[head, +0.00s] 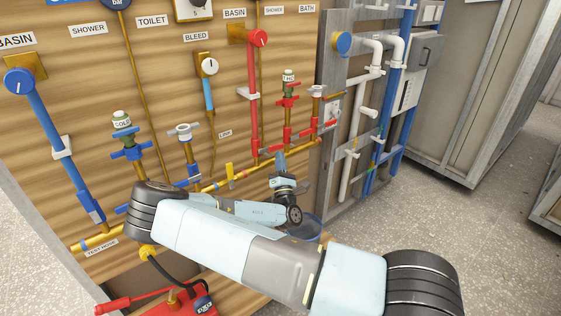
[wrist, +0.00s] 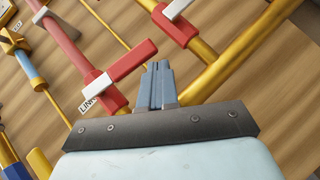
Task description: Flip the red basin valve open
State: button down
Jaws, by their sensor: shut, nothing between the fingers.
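The red basin valve (head: 256,153) is at the foot of the red pipe under the right-hand BASIN label in the head view. The fingers also show in the wrist view (wrist: 156,70). I cannot tell whether they touch the lever.
A second red valve (wrist: 175,25) with a white lever sits just above and right of the fingers. A gold pipe (wrist: 222,72) runs close on the right. A LINK label (wrist: 88,104) lies left of the basin valve. Grey-framed blue and white pipework (head: 372,95) stands to the right.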

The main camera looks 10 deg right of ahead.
jog(key=s+d+f, duration=0.2)
jog(key=s+f, duration=0.5)
jog(key=f, duration=0.4)
dwell(0.4)
